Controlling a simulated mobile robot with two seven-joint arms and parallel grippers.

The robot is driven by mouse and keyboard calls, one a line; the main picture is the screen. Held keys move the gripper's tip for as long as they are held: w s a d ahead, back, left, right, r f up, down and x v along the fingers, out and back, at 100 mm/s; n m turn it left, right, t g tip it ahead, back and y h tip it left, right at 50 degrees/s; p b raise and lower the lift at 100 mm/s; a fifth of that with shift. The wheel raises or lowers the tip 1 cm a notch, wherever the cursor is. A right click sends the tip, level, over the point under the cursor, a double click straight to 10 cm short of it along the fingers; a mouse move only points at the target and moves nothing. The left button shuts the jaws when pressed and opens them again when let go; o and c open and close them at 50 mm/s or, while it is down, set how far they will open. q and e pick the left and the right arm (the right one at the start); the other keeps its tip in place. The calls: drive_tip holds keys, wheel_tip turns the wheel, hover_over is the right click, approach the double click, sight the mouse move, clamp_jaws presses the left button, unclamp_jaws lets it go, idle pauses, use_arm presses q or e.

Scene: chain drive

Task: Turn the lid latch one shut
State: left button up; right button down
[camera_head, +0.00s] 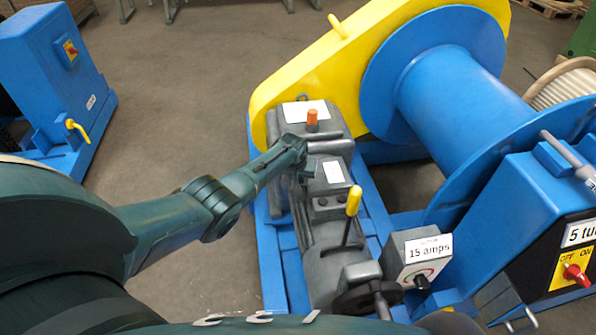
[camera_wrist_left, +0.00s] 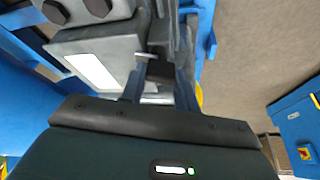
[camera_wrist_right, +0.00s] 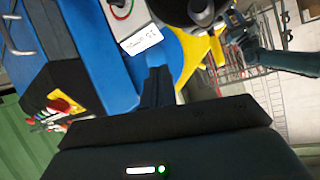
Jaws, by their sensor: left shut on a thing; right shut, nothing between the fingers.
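The grey gearbox housing (camera_head: 325,205) stands beside the blue drum, with white labels on its lids. My left gripper (camera_head: 306,168) comes in from the left and is at the side of the lid with the small white label. In the left wrist view its fingers (camera_wrist_left: 160,88) are shut on a small dark piece, the lid latch (camera_wrist_left: 160,70), at the edge of the grey lid (camera_wrist_left: 110,45). The fingers partly hide the latch, and I cannot tell its exact angle. My right gripper (camera_wrist_right: 156,85) is shut and empty, near the blue frame in the right wrist view.
A yellow-knobbed lever (camera_head: 353,201) rises close to my left gripper. An orange knob (camera_head: 312,119) stands behind it. The box marked 15 amps (camera_head: 410,258), the blue drum (camera_head: 465,95) and the switch panel (camera_head: 570,265) crowd the right. Open floor lies left of the machine.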

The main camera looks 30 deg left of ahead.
use_arm(q)
drive_tip(key=n, duration=0.2)
drive_tip(key=n+y, duration=0.1)
drive_tip(key=n, duration=0.1)
drive_tip(key=shift+d+g+y+b, duration=0.15)
drive_tip(key=shift+g+y+b, duration=0.15)
idle(0.4)
drive_tip(key=o, duration=1)
